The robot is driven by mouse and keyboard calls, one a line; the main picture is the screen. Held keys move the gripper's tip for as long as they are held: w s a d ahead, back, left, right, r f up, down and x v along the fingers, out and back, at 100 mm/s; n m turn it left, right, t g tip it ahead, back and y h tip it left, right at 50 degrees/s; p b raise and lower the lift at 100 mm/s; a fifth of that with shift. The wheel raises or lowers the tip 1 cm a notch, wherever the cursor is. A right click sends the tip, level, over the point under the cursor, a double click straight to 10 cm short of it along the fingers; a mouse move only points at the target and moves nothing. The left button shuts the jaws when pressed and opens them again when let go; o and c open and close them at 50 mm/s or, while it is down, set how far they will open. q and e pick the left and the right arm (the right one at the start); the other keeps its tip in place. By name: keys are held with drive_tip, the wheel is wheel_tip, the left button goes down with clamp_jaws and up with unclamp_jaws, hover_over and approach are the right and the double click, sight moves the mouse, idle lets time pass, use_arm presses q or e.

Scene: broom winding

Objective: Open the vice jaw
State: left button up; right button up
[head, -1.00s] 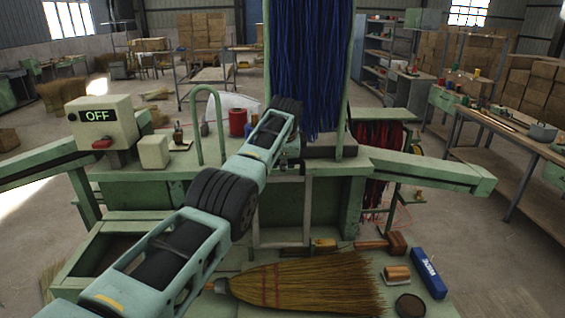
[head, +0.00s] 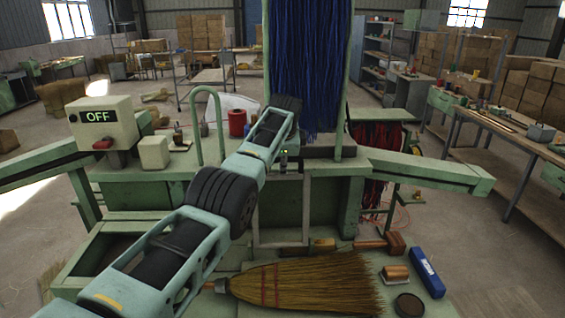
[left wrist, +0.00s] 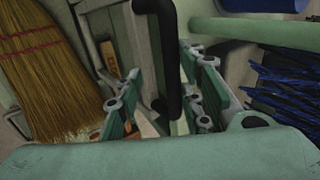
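My left arm reaches in from the left in the head view, and its gripper (head: 287,166) is over the middle of the green bench, partly hidden by my arm. In the left wrist view the two fingers (left wrist: 168,108) are apart. A black bar (left wrist: 165,88) shows between them; I cannot tell whether either finger touches it. The vice jaw cannot be made out clearly. A pale metal frame (head: 282,243) stands below my gripper at the bench front. My right gripper is not in view.
A straw broom (head: 300,280) lies on the lower shelf, with a mallet (head: 392,243), a blue box (head: 428,272) and a brush (head: 395,273) near it. Blue strands (head: 308,70) hang behind my gripper. A control box reading OFF (head: 103,120) stands at left.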

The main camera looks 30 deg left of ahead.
use_arm(q)
drive_tip(key=shift+s+f, duration=0.15)
drive_tip(key=shift+f, duration=0.1)
drive_tip(key=shift+r, duration=0.1)
drive_tip(key=v, duration=1.2)
